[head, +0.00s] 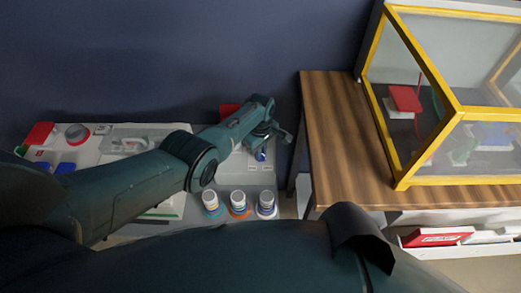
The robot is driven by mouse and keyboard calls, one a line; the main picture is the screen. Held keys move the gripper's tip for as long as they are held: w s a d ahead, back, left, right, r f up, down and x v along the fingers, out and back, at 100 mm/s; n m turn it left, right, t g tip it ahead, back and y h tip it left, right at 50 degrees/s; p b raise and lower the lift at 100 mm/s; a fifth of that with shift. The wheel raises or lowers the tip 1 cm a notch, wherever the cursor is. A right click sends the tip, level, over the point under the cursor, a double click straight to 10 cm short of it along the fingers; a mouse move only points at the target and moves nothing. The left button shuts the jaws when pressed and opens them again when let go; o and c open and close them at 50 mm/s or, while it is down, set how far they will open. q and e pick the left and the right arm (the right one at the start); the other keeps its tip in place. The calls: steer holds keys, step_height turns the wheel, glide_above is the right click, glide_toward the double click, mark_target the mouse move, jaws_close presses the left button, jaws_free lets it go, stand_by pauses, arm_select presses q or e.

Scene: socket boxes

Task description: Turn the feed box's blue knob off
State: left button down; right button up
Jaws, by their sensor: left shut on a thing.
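My left arm reaches in from the left over a light grey surface. My left gripper (262,146) is at its right side, pointing down. A blue knob (261,155) shows just below the fingers, and the gripper is shut on it. The arm and hand hide much of the knob and the box that carries it, so I cannot read its setting. Small pale labels show in front of the knob. A red part (229,112) shows behind the forearm. My right gripper is out of view.
Three round stacked pieces (239,205) stand at the front of the grey surface. A red part (41,134) and blue parts (66,168) are at the left. A wooden table (335,130) with a yellow-framed clear case (455,105) stands at the right.

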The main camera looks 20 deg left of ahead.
arm_select(q)
steer(key=shift+a, duration=0.1)
steer(key=c, duration=1.5)
jaws_free()
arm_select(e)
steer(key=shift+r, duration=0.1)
